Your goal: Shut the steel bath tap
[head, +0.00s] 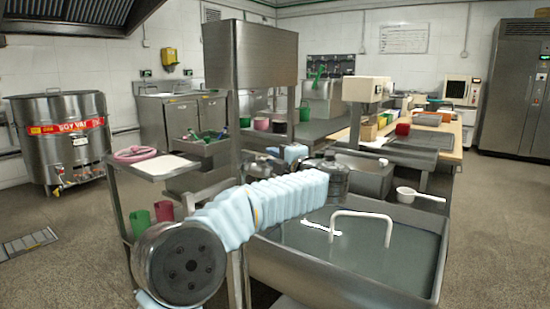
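The steel bath (440,262) is a wide basin full of greyish liquid at the lower right. A pale, arch-shaped pipe (362,214) stands over the liquid, with a bright white streak at its left foot. I cannot tell whether it is part of the tap or whether liquid is running. No tap handle can be made out; the bath's back edge is partly hidden by my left arm. My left gripper (336,172) is a dark shape at the bath's back left, beyond my blue-sleeved arm. Its fingers are not clear. My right gripper is not in view.
A white ladle (418,194) lies at the bath's back right edge. A steel trolley (160,165) with a pink ring (135,154) stands left. A tall steel housing (250,55) rises behind my arm. The floor at right is clear.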

